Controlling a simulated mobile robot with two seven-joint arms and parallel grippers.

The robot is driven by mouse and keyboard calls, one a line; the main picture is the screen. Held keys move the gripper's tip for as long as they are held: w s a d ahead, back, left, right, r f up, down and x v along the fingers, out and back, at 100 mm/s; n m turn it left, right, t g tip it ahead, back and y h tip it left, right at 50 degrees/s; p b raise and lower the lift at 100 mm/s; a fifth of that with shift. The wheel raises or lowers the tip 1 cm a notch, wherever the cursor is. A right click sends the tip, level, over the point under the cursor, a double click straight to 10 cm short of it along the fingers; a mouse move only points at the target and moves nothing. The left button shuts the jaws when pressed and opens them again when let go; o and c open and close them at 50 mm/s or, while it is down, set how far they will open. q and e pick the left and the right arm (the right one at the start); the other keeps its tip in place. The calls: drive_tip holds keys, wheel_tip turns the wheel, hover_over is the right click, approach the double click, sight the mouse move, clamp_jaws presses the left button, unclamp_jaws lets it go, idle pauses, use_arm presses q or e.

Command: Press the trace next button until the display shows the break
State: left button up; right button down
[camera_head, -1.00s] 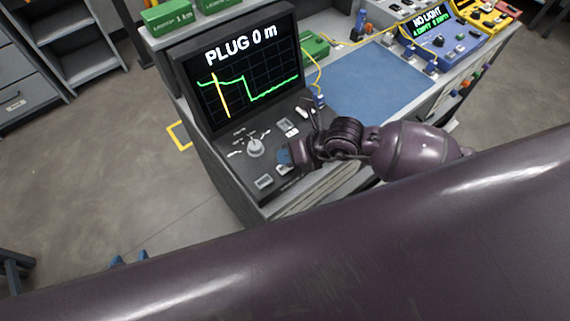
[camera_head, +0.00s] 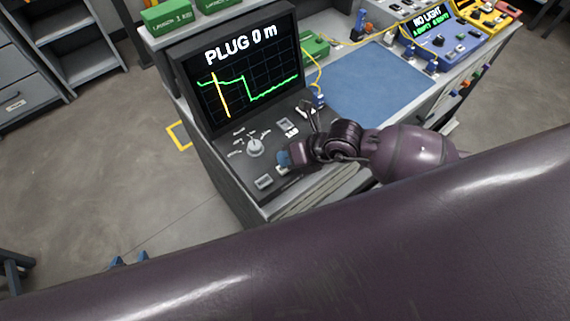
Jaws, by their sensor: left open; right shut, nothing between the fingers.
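The display (camera_head: 238,70) on the tester reads "PLUG 0 m". It shows a green trace and a yellow marker line near the left, left of the trace's steep drop. Below it is a control panel (camera_head: 235,175) with a knob (camera_head: 255,148) and several small buttons, one a grey button (camera_head: 264,181) at the front. Labels are too small to read, so I cannot tell which is trace next. My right gripper (camera_head: 283,160) is shut and empty, its blue tip low over the panel's right side; contact is unclear. My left gripper (camera_head: 130,259) is open over the floor, mostly hidden by my arm.
A blue mat (camera_head: 378,85) lies on the bench right of the tester. A yellow cable (camera_head: 313,65) and green boxes (camera_head: 167,16) are near the display. A blue meter (camera_head: 440,42) reading "NO LIGHT" stands at the back right.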

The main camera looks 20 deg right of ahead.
drive_tip(key=shift+f, duration=0.45)
idle(0.6)
drive_tip(key=shift+r, duration=0.1)
drive_tip(key=shift+r+p, duration=0.7)
drive_tip(key=shift+r, duration=0.1)
wheel_tip(320, 180, up, 3)
drive_tip(key=p, duration=0.2)
drive_tip(key=shift+p, duration=0.4)
drive_tip(key=shift+r+p, duration=0.7)
drive_tip(key=shift+r, duration=0.3)
